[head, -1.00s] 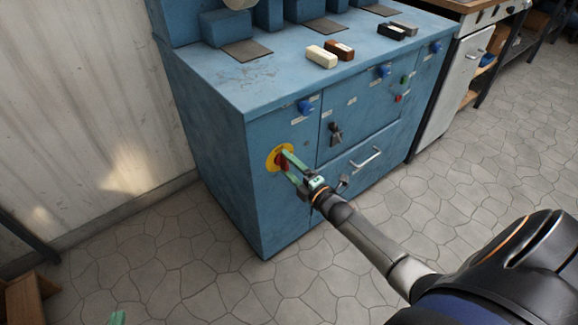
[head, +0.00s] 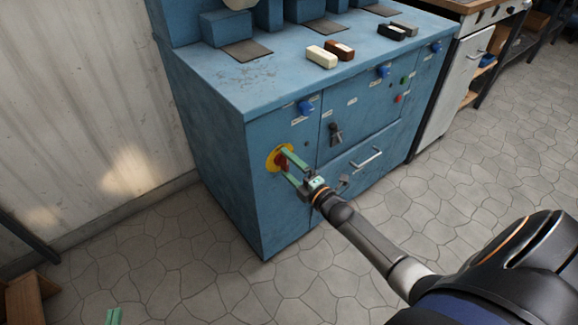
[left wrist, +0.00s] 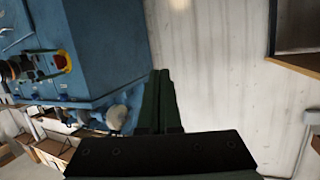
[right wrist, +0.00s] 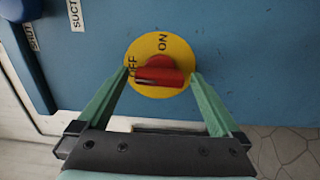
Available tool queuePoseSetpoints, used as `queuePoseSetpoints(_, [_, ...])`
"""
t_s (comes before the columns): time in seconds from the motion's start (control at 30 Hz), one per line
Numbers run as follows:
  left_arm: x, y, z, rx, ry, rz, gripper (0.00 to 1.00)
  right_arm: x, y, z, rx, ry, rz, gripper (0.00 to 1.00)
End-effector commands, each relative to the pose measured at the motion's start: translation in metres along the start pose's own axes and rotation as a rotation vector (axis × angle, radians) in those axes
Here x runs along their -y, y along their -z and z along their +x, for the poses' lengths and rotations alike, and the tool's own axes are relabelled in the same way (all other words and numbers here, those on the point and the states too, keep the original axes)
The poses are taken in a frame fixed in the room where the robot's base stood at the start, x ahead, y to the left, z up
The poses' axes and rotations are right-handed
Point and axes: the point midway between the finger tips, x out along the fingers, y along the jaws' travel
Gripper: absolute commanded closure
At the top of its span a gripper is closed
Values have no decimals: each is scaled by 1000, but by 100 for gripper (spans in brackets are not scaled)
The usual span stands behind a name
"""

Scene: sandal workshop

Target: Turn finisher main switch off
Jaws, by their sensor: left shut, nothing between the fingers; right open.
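The finisher's main switch is a red handle (right wrist: 160,76) on a yellow disc (right wrist: 178,50) on the blue cabinet front. In the right wrist view, ON is printed at the disc's top and OFF at its left; the handle's bar lies across the picture. My right gripper (right wrist: 160,80) is open, its green fingers on either side of the disc, apart from the handle. The head view also shows the handle (head: 281,160) between the fingers. My left gripper (left wrist: 158,75) is shut and empty, away from the cabinet; its green fingers (head: 113,316) show at the head view's bottom edge.
The blue cabinet (head: 215,150) also carries blue knobs (head: 305,107), a black latch (head: 335,133) and a drawer handle (head: 366,158). Wax bars (head: 321,56) lie on top. A pale wall (head: 80,110) stands at left. The tiled floor in front is clear.

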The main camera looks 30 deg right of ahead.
Motion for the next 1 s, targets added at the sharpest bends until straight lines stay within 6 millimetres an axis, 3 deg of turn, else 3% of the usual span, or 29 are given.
queuePoseSetpoints(0.23, [-1, -2, -1, 18, 0, -11, 100, -1, 0, -7, 0, 0, 1, 0])
queuePoseSetpoints(0.37, [-9, -37, -6, 144, -10, -49, 100, -1, 0, -23, -1, 1, 1, 0])
queuePoseSetpoints(0.6, [-22, -89, -22, 357, -32, -108, 100, -1, 0, -69, 0, 4, 1, 0])
queuePoseSetpoints(0.8, [-32, -118, -37, 483, -48, -143, 100, -1, 0, -104, 0, 2, 0, 0])
queuePoseSetpoints(1.0, [-31, -114, -35, 473, -48, -140, 100, 0, 0, -122, 0, 0, 0, 0])
